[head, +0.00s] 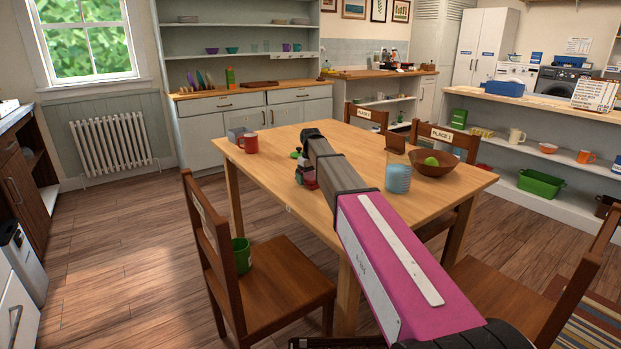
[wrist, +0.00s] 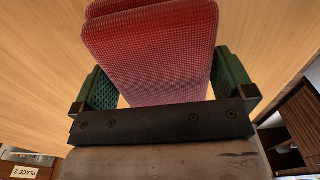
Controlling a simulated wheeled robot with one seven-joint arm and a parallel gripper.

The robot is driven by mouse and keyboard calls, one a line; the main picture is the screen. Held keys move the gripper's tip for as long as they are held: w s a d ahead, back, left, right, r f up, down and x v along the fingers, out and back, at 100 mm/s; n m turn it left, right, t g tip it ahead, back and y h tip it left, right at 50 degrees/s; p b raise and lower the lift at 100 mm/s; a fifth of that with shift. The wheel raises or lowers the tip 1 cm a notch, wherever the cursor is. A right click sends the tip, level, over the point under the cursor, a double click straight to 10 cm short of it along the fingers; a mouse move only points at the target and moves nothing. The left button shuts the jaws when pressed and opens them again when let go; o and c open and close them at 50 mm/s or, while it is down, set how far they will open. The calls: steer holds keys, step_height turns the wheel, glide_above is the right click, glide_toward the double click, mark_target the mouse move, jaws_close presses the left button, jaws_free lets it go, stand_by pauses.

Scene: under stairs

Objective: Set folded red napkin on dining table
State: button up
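The folded red napkin (wrist: 155,50) fills the middle of the wrist view, with a woven texture and a fold along its top. My gripper (wrist: 160,62) has its green fingertips against the napkin's two sides, shut on it. In the head view, my gripper (head: 302,164) is over the wooden dining table (head: 270,160), near its middle. A small red part of the napkin (head: 309,179) shows there; my arm hides the rest. I cannot tell whether the napkin touches the tabletop.
On the table, a red mug (head: 249,143) and grey box stand at the far left. A blue-tinted glass (head: 398,178) and brown bowl (head: 432,163) with a green item stand right of my arm. Chairs surround the table; one holds a green mug (head: 242,255).

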mark_target(310, 174)
steer(key=shift+r, duration=0.1)
step_height(310, 174, up, 12)
stand_by(0.6)
